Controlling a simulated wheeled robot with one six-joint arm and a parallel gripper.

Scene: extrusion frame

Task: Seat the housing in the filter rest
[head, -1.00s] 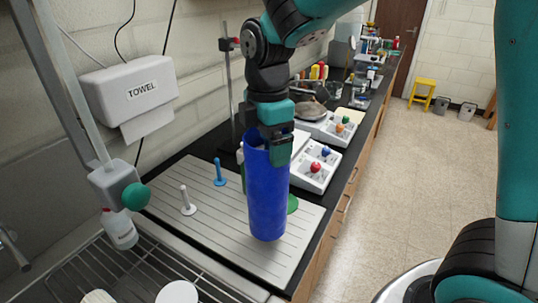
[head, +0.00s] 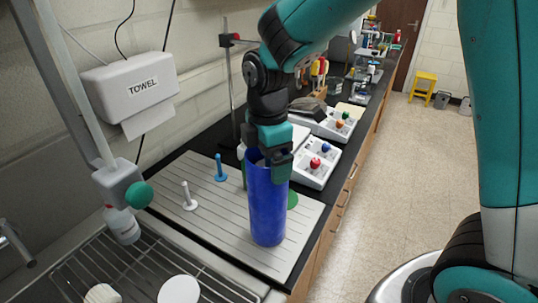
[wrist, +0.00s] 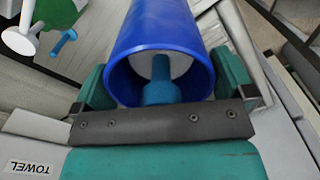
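The housing is a tall blue open tube (head: 268,212) standing about upright over the grey ribbed board (head: 225,230). My gripper (head: 272,160) is at its upper end, with a teal finger on each side of the rim in the wrist view, closed on the tube (wrist: 160,30). Looking into the tube, a light blue peg-like part (wrist: 161,92) shows against a white round area. I cannot tell whether the tube's bottom touches the board. No part is clearly recognisable as the filter rest; a green disc (head: 292,200) is partly hidden behind the tube.
A blue peg (head: 221,172) and a white peg (head: 189,200) stand on the board left of the tube. A wire rack (head: 130,268) is in front. White trays with coloured knobs (head: 315,165) lie behind, and a towel dispenser (head: 130,88) hangs on the wall.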

